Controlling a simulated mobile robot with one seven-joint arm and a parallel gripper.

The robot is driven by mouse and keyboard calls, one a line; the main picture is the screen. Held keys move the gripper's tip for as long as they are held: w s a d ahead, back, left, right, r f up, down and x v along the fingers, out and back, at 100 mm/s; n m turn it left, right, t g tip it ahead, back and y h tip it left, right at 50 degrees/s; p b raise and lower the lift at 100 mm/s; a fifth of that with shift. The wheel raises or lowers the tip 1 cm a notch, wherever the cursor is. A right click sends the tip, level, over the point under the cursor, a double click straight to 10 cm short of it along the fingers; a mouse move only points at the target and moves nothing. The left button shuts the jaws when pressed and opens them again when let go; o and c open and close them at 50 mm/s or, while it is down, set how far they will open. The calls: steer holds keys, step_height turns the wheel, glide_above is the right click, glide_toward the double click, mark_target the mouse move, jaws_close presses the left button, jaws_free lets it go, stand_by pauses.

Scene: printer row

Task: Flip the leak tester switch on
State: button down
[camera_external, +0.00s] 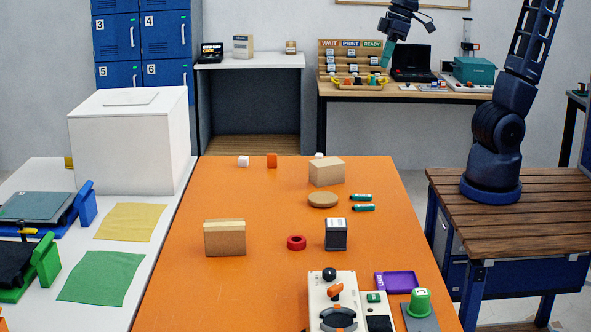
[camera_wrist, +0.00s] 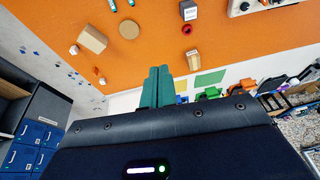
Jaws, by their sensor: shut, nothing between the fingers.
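A cream device (camera_external: 318,292) with a black knob, an orange part and a dark round dial stands at the near end of the orange table; it looks like the leak tester, but I cannot read a label. Its lower part is cut off by the frame, and I cannot tell its switch's position. An edge of a pale device shows at the top right of the wrist view (camera_wrist: 238,8). My gripper (camera_external: 386,58) is high up, far from the device. Its teal fingers (camera_wrist: 157,88) are together and empty.
On the orange table (camera_external: 270,205) are cardboard boxes (camera_external: 225,240), a round tan disc (camera_external: 323,200), a red ring (camera_external: 296,243), a dark box (camera_external: 336,236), green cylinders (camera_external: 362,197) and a purple tray (camera_external: 396,283). A white box (camera_external: 130,140) stands left. The table's left-front area is clear.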

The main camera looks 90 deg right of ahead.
steer(key=w+a+f+g, duration=0.15)
steer(key=w+a, duration=0.35)
steer(key=a, duration=0.5)
steer(key=w+a+f, duration=0.3)
steer(key=w+a, duration=0.1)
steer(key=a, duration=0.7)
steer(key=w+a+f, duration=0.2)
steer(key=w+a, duration=0.3)
steer(key=a, duration=0.5)
steer(key=s+a+f, duration=0.3)
steer(key=a+f, duration=0.3)
steer(key=a, duration=0.4)
steer(key=s+a+f, duration=0.2)
steer(key=a+f, duration=0.4)
steer(key=a, duration=0.5)
steer(key=s+a+f, duration=0.3)
steer(key=a+f, duration=0.4)
steer(key=a, duration=0.4)
steer(key=shift+s+h, duration=0.3)
steer(key=shift+h, duration=0.1)
steer(key=x, duration=1.4)
steer(key=shift+s, duration=0.15)
steer(key=shift+f+g, duration=0.1)
steer(key=shift+g, duration=0.15)
